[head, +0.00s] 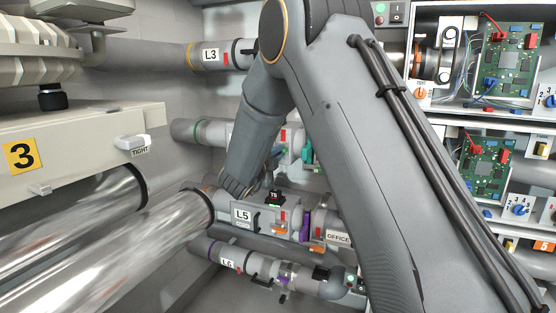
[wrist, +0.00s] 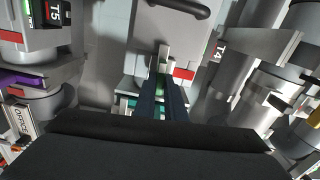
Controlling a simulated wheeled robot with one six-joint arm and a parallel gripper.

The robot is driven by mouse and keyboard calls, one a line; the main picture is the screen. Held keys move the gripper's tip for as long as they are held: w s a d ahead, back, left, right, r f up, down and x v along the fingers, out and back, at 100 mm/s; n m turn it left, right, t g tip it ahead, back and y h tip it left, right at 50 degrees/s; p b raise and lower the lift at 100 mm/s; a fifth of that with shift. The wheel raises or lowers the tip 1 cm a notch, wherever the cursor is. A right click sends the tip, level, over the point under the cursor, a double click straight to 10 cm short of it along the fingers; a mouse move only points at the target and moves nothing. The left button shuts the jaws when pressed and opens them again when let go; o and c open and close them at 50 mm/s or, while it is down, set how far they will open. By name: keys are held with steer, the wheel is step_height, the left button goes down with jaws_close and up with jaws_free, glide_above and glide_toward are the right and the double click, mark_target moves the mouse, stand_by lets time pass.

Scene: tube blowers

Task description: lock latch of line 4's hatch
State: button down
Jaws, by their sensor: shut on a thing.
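Line 4's hatch (wrist: 145,35) is a pale grey panel with a dark bar handle (wrist: 190,8) at the top of the wrist view. Its latch (wrist: 164,52) is a small light grey lever at the panel's lower edge, with a red patch (wrist: 183,74) beside it. My gripper (wrist: 163,90) has its dark fingers close together on the latch; the gripped part is hidden between them. In the head view, line 4's pipe (head: 200,131) has a green ring, and my arm covers much of that line. The gripper tips there are hard to make out.
A T4 label (wrist: 219,50) stands right of the hatch, near grey pipe fittings. The T5 unit (wrist: 52,14) is at the left. In the head view, line L5 (head: 242,214) and line L6 (head: 228,263) run below, L3 (head: 211,55) above. Open circuit boxes (head: 505,60) are right.

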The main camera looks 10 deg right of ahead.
steer(key=shift+m+b, duration=0.5)
steer(key=shift+m, duration=0.1)
steer(key=c, duration=1.8)
jaws_free()
steer(key=shift+v, duration=3.95)
